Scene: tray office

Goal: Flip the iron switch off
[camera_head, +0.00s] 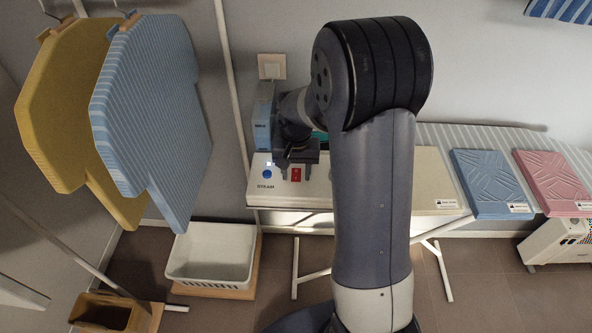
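A small red switch (297,174) sits on the front of a white ironing unit (318,195), to the right of a round blue button (267,173) above a "STEAM" label. My gripper (295,170) points down right at the red switch. Its two dark fingertips appear apart, one to each side of the switch. I cannot tell whether they touch it. The switch's rocker position is too small to read. My arm hides the unit's middle and most of whatever stands behind it; a bit of teal shows there.
A blue box (263,115) stands at the unit's left end, under a wall socket (271,66). Folded blue (487,182) and pink (552,180) cloths lie on the striped board at right.

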